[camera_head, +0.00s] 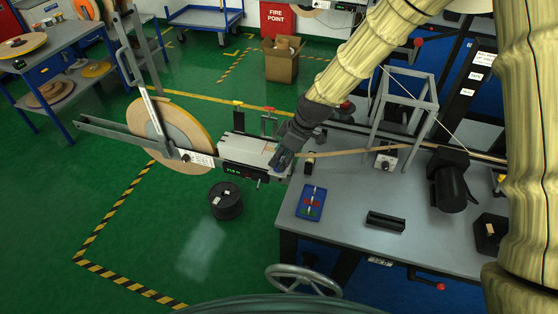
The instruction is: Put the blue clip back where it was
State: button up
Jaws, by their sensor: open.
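My gripper (280,163) is at the end of my pale ribbed arm, over the right end of the grey flat plate (248,146) beside the large tape reel (170,135). Its dark fingers point down and left, and it is open. I cannot make out the blue clip for certain; the area under and between the fingers is partly hidden and too small to read. A blue tray (302,213) with small red, green and pale items lies on the grey bench, to the right of and nearer than my gripper.
The tan tape (345,152) runs right from the plate across the grey bench (350,228). A black block (385,221), a dark motor (452,180) and a grey frame (403,108) stand on the bench. A black spool (226,202) sits on the green floor; a handwheel (303,281) is below the bench.

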jog(key=b+v, duration=0.3)
jog(key=v, duration=0.6)
jog(key=shift+d+r, duration=0.2)
jog(key=shift+r, duration=0.1)
dwell(1.1)
